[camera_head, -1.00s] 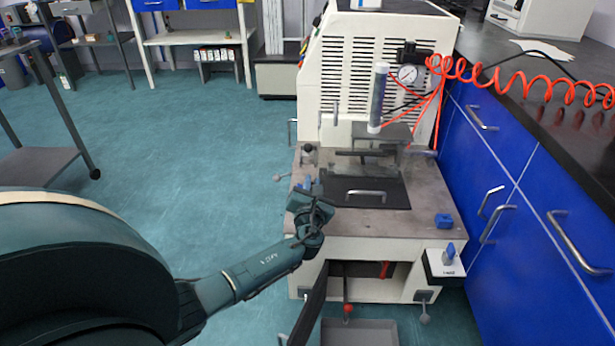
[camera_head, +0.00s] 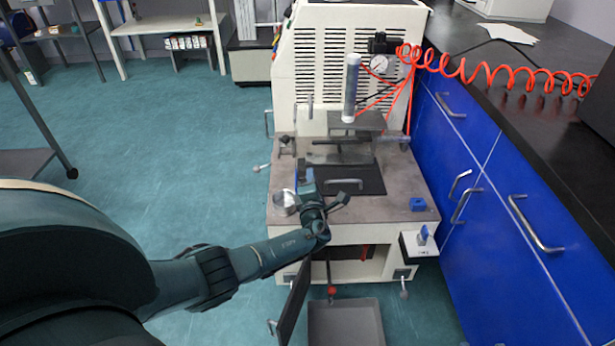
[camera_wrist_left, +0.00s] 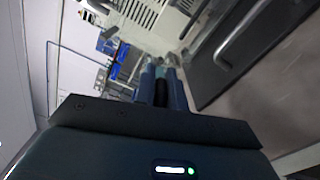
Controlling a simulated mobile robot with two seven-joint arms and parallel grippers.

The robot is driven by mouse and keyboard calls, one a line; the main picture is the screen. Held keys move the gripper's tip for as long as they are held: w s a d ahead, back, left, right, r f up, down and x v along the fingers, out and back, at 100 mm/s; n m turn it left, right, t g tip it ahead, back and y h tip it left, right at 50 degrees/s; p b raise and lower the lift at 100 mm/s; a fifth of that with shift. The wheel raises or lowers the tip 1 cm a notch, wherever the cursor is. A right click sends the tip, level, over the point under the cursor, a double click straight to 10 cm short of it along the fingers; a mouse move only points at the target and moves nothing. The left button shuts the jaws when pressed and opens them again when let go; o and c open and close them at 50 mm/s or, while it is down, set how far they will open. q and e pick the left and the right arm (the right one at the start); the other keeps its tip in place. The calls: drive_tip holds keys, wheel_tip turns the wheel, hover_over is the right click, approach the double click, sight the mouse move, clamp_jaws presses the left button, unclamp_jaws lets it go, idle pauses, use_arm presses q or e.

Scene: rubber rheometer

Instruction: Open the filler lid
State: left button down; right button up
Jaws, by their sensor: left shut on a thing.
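My left gripper (camera_head: 304,180) is over the left side of the machine's grey deck, left of a black plate with a metal handle (camera_head: 345,183). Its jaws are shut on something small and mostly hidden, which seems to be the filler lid. In the left wrist view the two blue fingers (camera_wrist_left: 162,88) stand close together with a dark part between them. Just left of the gripper, a round silvery-grey fitting (camera_head: 285,203), perhaps the filler, shows on the deck. My right gripper is in neither view.
The white machine's vented housing (camera_head: 340,75) stands behind the deck. Below, a dark door (camera_head: 293,303) hangs open beside a grey tray (camera_head: 346,325). Blue cabinets (camera_head: 500,190) border the right.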

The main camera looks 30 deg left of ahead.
use_arm(q)
drive_tip(key=shift+w+d+f+m, duration=0.15)
drive_tip(key=shift+d+m, duration=0.1)
drive_tip(key=shift+m, duration=0.05)
idle(0.4)
drive_tip(key=c, duration=1.5)
unclamp_jaws()
drive_tip(key=shift+f, duration=0.1)
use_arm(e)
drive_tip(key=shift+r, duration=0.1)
